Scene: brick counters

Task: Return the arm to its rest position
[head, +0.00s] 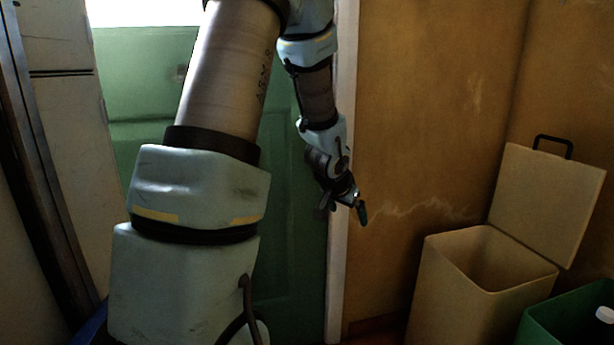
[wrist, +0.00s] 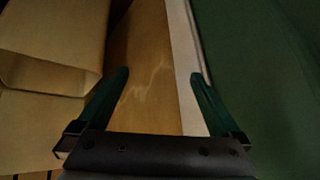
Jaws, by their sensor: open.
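My arm rises from the lower left of the head view, bends at the top and hangs down to my gripper (head: 345,213). My gripper is in front of the edge between the green door and the ochre wall, with nothing in it. In the wrist view the two dark green fingers of my gripper (wrist: 160,80) are spread wide apart. Only bare wall and the white door frame show between them.
A green door (head: 295,250) and its white frame (head: 340,240) stand behind my arm. An open beige bin (head: 450,290) with a raised lid (head: 547,205) stands at the right. A green bin (head: 540,325) holding a white-topped item is at the lower right corner.

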